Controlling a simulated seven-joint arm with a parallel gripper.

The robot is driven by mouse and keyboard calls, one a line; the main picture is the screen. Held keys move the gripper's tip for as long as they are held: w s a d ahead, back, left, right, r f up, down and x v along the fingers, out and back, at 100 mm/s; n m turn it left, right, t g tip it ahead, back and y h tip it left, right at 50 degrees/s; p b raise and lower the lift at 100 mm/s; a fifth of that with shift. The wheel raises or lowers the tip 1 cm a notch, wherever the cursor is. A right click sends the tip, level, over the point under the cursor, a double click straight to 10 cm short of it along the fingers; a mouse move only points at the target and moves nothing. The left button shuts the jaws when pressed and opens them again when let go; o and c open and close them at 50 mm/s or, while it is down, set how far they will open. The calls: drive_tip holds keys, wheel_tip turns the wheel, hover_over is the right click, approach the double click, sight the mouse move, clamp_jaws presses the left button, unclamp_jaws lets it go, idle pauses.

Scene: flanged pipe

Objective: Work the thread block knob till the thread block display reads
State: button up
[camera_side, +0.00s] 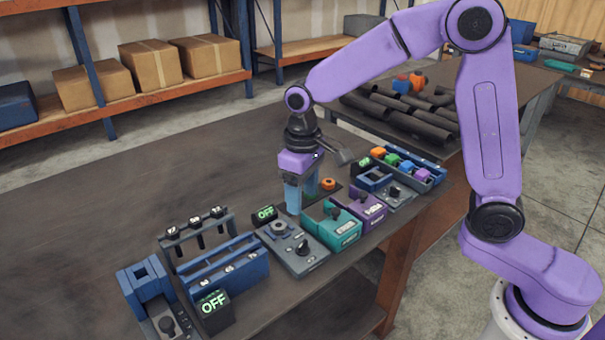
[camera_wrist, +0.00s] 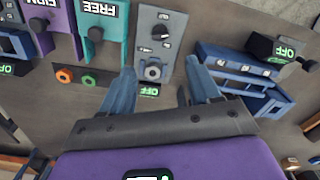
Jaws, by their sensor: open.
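A grey block (camera_side: 290,252) with a threaded-looking round fitting stands mid-bench and looks like the thread block; no label confirms it. Its black knob (camera_side: 302,247) sits near its front end and also shows in the wrist view (camera_wrist: 160,32). The display (camera_side: 265,214) behind it reads OFF in green; it is partly visible in the wrist view (camera_wrist: 150,90). My gripper (camera_side: 302,204) is open and empty, pointing down behind the block. In the wrist view its fingers (camera_wrist: 160,66) straddle the block's fitting end from above, apart from the knob.
A teal block (camera_side: 336,229) and a purple block (camera_side: 364,206) stand right of the grey block. A blue rack (camera_side: 228,268) and another OFF display (camera_side: 215,303) stand left. An orange ring (camera_side: 328,184) lies near my fingers. The bench's back left is clear.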

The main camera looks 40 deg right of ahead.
drive_tip(key=shift+r, duration=2.15)
drive_tip(key=s+d+f+n, duration=0.1)
drive_tip(key=s+d+n, duration=0.3)
drive_tip(key=s, duration=0.9)
drive_tip(key=s+d+f+n, duration=0.1)
drive_tip(key=s+d+n, duration=0.3)
drive_tip(key=s, duration=1)
drive_tip(key=d, duration=0.2)
drive_tip(key=shift+d+f, duration=0.35)
